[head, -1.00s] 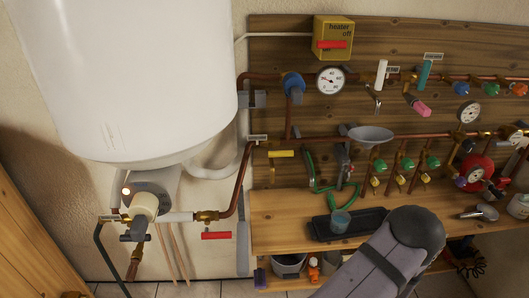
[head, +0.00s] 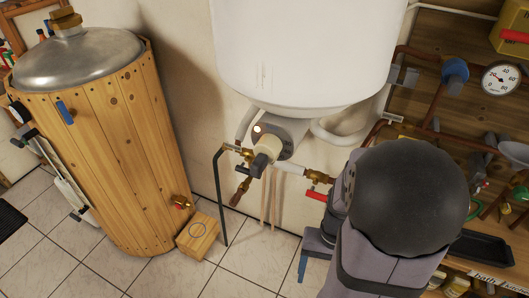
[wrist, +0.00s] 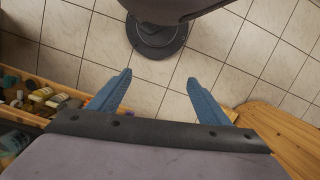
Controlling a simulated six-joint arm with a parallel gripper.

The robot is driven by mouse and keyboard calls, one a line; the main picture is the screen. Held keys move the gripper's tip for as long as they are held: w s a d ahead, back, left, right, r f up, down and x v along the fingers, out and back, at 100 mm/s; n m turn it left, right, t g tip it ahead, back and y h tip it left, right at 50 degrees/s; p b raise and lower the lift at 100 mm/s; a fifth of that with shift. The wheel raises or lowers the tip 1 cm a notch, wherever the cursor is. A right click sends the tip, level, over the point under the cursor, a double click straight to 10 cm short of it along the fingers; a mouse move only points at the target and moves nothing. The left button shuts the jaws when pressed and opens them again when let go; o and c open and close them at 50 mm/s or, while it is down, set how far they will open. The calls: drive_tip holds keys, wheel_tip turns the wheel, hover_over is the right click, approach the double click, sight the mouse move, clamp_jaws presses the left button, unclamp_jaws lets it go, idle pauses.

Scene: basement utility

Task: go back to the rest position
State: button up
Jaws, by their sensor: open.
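My gripper (wrist: 158,78) shows in the wrist view with its two blue fingers spread wide and nothing between them. Only floor tiles and a dark round base lie beyond the fingertips. In the head view my gripper (head: 303,268) hangs low, left of my arm's large dark joint, with a blue finger pointing down toward the tiled floor. My arm hides part of the gripper and of the pipe board behind it.
The white water heater (head: 300,50) hangs above, with a red-handled valve (head: 316,195) close to my arm. A wood-clad tank (head: 110,150) and a small wooden box (head: 197,236) stand left. A wooden tray of bottles (wrist: 72,89) is left in the wrist view. Tiled floor is open between.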

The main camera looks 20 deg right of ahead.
drive_tip(key=w+a+r+n+t+h, duration=0.1)
drive_tip(key=w+a+r+n, duration=0.3)
drive_tip(key=a, duration=0.6)
drive_tip(key=w+n, duration=0.2)
drive_tip(key=shift+w+n+t, duration=0.15)
drive_tip(key=shift+n+t, duration=0.15)
drive_tip(key=shift+t, duration=0.1)
drive_tip(key=shift+r, duration=0.1)
